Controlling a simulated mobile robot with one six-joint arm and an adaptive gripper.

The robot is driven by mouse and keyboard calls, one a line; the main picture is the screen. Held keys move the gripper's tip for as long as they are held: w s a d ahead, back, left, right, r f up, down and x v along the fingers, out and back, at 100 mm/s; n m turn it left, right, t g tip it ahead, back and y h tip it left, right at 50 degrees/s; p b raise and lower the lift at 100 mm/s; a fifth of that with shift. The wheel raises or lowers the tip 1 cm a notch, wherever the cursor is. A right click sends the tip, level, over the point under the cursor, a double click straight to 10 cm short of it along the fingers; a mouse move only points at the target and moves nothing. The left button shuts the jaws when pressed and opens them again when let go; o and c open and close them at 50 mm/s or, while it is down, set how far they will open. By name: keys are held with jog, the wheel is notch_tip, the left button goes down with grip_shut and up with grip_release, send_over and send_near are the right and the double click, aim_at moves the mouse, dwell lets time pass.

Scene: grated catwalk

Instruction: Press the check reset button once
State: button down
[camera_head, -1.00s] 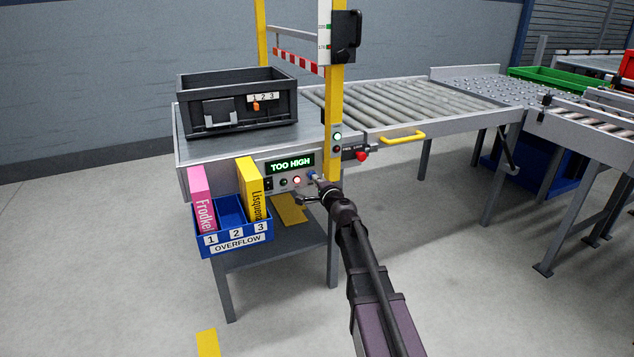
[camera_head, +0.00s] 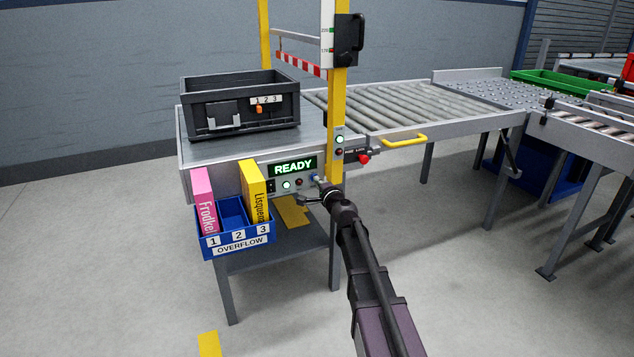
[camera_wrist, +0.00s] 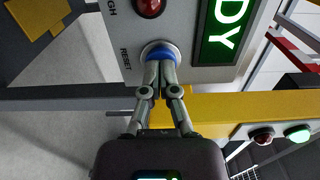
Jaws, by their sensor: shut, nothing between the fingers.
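The blue reset button (camera_wrist: 160,52) sits in a pale ring on the grey control panel (camera_wrist: 190,74), beside the printed word RESET in the wrist view. My gripper (camera_wrist: 159,66) is shut, with its fingertips at the button's face and covering part of it; they look to be touching it. In the head view my gripper (camera_head: 321,185) is at the right end of the panel, and the button (camera_head: 315,178) is mostly hidden. The display (camera_head: 293,167) reads READY in green. The lamp at left on the panel (camera_head: 286,184) glows white-green; the red lamp (camera_head: 299,182) is dark.
A black tote (camera_head: 240,110) stands on the conveyor station. A blue overflow bin (camera_head: 238,240) holds a pink box (camera_head: 203,200) and a yellow box (camera_head: 254,192). A yellow post (camera_head: 337,120) and a red knob (camera_head: 363,158) are close to my gripper.

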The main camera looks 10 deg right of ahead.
jog(key=v, duration=1.3)
jog(key=shift+a, duration=0.1)
dwell(0.3)
jog(key=s+a+f+n+g+y+p, duration=0.35)
jog(key=s+a+f+n+g, duration=0.35)
jog(key=s+a+n+g, duration=0.4)
jog(key=s+d+f+n+g+h+p, duration=0.2)
jog(key=s+d+g+h, duration=0.15)
jog(key=s, duration=0.35)
jog(key=s+d+f+n+g+h+p, duration=0.1)
jog(key=s+d+n+g+h+p, duration=0.2)
jog(key=s, duration=0.4)
notch_tip(320, 180, up, 37)
jog(key=d+h+p, duration=0.1)
jog(key=p, duration=3.6)
jog(key=shift+w+d+m, duration=0.15)
jog(key=shift+w+m, duration=0.15)
